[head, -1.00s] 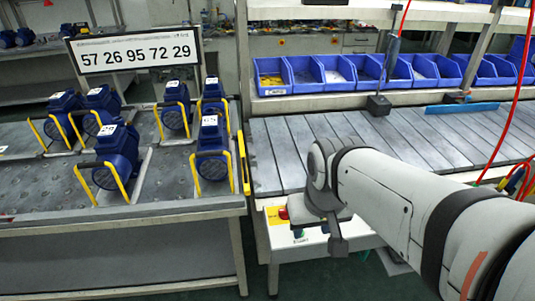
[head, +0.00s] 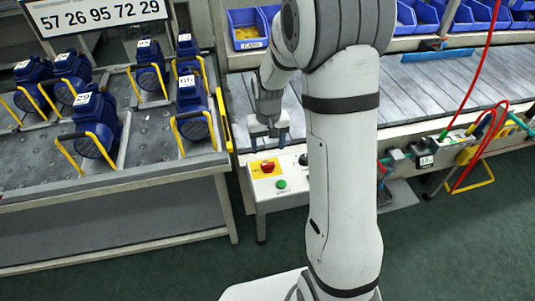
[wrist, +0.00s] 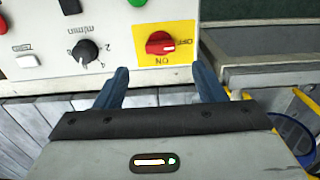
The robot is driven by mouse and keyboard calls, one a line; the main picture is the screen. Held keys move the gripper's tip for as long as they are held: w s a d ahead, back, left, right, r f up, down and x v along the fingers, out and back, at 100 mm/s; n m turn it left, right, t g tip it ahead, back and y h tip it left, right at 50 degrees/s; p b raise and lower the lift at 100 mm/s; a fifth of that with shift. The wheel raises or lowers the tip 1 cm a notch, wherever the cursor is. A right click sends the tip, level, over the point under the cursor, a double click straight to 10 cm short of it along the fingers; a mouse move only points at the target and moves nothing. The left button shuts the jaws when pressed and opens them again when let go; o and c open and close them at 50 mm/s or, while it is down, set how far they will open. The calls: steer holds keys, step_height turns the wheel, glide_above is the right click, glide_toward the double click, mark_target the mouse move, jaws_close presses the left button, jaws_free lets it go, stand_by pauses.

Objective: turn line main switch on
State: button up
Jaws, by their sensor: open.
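The line main switch (wrist: 160,43) is a red rotary knob on a yellow plate, seen upside down in the wrist view. Its handle lies sideways, with a white mark toward the word OFF at the right; ON is at the plate's lower edge. In the head view the switch (head: 267,167) is on the white control panel (head: 264,190). My gripper (wrist: 161,68) is open and empty, its two blue fingers apart. The switch shows beyond the fingertips, between them in the picture, with no contact visible. In the head view my gripper (head: 269,133) is just behind the panel.
The panel also carries a black speed knob (wrist: 86,50) and a green button (head: 281,184). A slatted conveyor (head: 440,85) runs behind it. A table with blue pumps (head: 97,115) stands at left. Blue bins (head: 247,28) line the back. A red hose (head: 478,70) hangs at right.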

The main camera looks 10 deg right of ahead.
mark_target(268, 164)
step_height(268, 164, down, 8)
steer(key=shift+w, duration=0.1)
stand_by(0.4)
